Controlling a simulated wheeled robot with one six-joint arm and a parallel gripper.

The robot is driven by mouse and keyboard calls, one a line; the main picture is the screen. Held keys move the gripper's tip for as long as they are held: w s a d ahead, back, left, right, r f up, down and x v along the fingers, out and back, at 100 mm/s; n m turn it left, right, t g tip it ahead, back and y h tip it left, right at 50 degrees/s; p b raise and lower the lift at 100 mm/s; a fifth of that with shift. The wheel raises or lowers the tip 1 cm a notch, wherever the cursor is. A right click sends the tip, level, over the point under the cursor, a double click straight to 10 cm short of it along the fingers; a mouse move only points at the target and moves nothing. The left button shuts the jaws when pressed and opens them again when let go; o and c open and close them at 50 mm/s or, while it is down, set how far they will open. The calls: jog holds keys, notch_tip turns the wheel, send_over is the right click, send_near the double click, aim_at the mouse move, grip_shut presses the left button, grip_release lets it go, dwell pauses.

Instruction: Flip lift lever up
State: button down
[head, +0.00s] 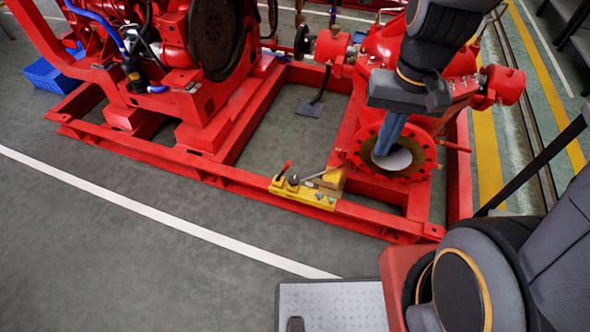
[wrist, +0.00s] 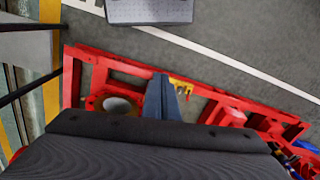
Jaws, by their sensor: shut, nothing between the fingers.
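A small yellow bracket (head: 305,194) sits on the front rail of the red frame in the head view. It carries a short lever with a red tip (head: 286,166), a dark round knob (head: 293,180) and a thin silver rod (head: 322,174) slanting up to the right. I cannot tell for certain which is the lift lever. In the wrist view the yellow bracket (wrist: 181,86) is small, just right of my fingers. My gripper (head: 381,152) is shut and empty, pointing down above the round red flange, right of the bracket and apart from it. My gripper also shows in the wrist view (wrist: 160,76).
The red flange (head: 424,151) with a pale opening lies below my gripper. A red pump body (head: 385,45) stands behind it, and a red engine (head: 205,60) at the left. The red base frame (head: 140,151) borders clear grey floor (head: 110,250) at the front.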

jog(key=w+a+f+m+t+y+b, duration=0.1)
jog(key=w+f+m+b, duration=0.6)
jog(key=f, duration=0.7)
jog(key=w+a+f+m+t+y+b, duration=0.1)
jog(key=w+a+f+m+y+b, duration=0.2)
jog(key=w+a+f+m+b, duration=0.2)
jog(key=w+a+f+m+t+y+b, duration=0.1)
jog(key=w+a+f+m+b, duration=0.2)
jog(key=w+f+m+b, duration=0.7)
jog(key=w+f+b, duration=0.3)
jog(key=f+b, duration=0.2)
jog(key=f, duration=0.2)
jog(key=w+f+b, duration=0.3)
jog(key=f+b, duration=0.2)
jog(key=f, duration=0.3)
jog(key=shift+f+m+y, duration=0.15)
jog(key=shift+m+y, duration=0.15)
jog(key=shift+y, duration=0.1)
jog(key=shift+f+b, duration=0.1)
jog(key=shift+b, duration=0.2)
jog(key=b, duration=0.6)
send_near(284, 171)
jog(key=f, duration=0.2)
jog(key=w+f, duration=0.1)
jog(key=f, duration=0.1)
jog(key=shift+d+f, duration=0.15)
jog(key=shift+w+a+r, duration=0.15)
jog(key=shift+a+r, duration=0.05)
jog(key=shift+a, duration=0.1)
